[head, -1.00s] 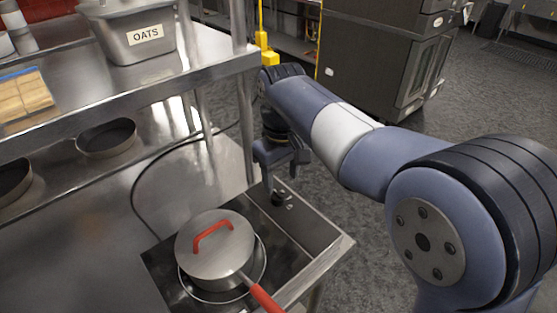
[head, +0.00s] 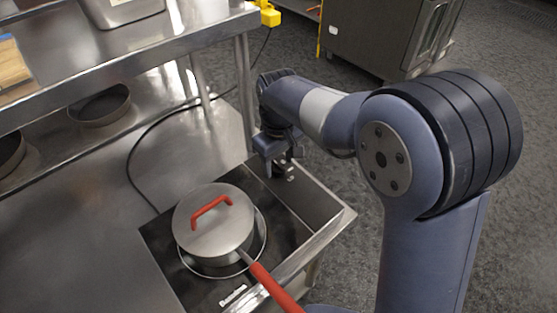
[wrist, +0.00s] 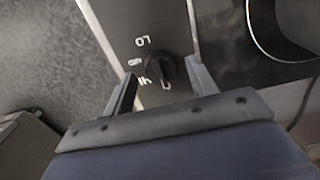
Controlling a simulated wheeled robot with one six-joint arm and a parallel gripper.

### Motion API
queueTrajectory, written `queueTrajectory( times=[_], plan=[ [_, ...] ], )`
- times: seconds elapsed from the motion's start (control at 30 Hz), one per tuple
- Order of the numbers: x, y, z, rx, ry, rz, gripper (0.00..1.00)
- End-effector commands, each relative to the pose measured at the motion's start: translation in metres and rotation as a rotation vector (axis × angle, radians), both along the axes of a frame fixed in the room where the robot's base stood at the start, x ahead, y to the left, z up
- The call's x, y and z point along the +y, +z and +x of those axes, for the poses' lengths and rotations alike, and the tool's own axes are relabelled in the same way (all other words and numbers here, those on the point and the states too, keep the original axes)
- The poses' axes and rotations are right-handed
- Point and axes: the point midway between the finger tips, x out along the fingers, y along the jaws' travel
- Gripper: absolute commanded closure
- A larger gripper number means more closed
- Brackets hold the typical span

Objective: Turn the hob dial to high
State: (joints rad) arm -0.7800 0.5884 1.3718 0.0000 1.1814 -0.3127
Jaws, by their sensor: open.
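The hob dial (wrist: 160,70) is a black knob on a grey panel in the wrist view, with LO and HI printed along its left side. Which mark it points to I cannot tell. My gripper (wrist: 162,69) is open, with one finger to each side of the dial and gaps visible; contact is not clear. In the head view my gripper (head: 279,160) is at the back right of the hob (head: 283,215), and it largely hides the dial there.
A lidded pan (head: 212,220) with a red lid handle sits on the hob ring, its long red handle (head: 272,287) reaching past the hob's front edge. A shelf post (head: 245,95) stands just left of my arm. A black cable runs across the steel counter (head: 100,210).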

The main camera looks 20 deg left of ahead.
Motion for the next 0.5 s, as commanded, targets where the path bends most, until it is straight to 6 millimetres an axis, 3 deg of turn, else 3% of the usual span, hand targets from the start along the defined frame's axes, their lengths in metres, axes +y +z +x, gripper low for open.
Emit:
queueTrajectory(
  times=[0.37, 0.5],
  plan=[
    [-0.0001, -0.0058, 0.0, 0.0, 0.0, 0.0, 0.46],
    [-0.0001, -0.0056, 0.0, 0.0, 0.0, 0.0, 0.57]
  ],
)
